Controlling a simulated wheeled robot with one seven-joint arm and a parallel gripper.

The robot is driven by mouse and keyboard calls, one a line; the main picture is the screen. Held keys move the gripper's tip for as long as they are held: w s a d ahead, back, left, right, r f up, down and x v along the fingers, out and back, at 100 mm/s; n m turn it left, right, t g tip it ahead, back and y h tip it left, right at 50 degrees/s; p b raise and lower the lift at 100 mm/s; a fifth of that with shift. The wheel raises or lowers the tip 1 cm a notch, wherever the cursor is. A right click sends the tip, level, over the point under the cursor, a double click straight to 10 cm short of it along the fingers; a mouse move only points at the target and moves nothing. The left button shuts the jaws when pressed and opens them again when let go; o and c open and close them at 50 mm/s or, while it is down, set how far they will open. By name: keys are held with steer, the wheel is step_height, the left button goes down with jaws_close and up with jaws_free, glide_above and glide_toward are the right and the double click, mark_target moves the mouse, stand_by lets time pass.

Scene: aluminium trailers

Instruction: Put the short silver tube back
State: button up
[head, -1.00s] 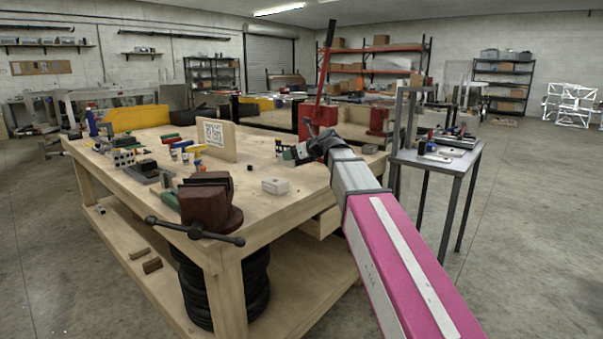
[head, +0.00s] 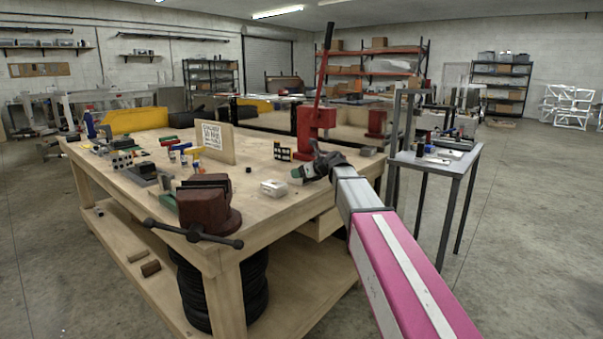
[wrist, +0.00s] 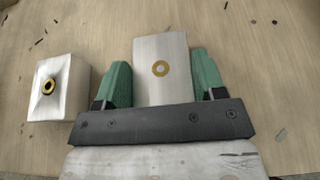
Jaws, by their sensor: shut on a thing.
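My gripper (head: 300,172) is low over the right part of the wooden workbench (head: 245,225). In the wrist view its two green fingers are shut on a short silver tube (wrist: 160,85), a pale flat-sided piece with a brass ring on its face. A similar white block (wrist: 57,90) with a brass ring lies on the bench left of the gripper, apart from it. That block also shows in the head view (head: 272,187). The held tube is too small to make out in the head view. I cannot tell whether it touches the bench.
A dark red vise (head: 208,205) is at the bench's front corner. A red arbor press (head: 314,130) and a black-and-yellow block (head: 283,152) stand behind my gripper. A sign board (head: 215,142) stands mid-bench. A grey metal side table (head: 445,168) is at right.

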steer(key=shift+f, duration=0.1)
steer(key=o, duration=1.1)
steer(key=shift+s+d+r, duration=0.1)
steer(key=shift+r, duration=0.1)
steer(key=v, duration=1.1)
steer(key=shift+s+d+r, duration=0.2)
steer(key=shift+r, duration=0.05)
steer(key=shift+d, duration=0.1)
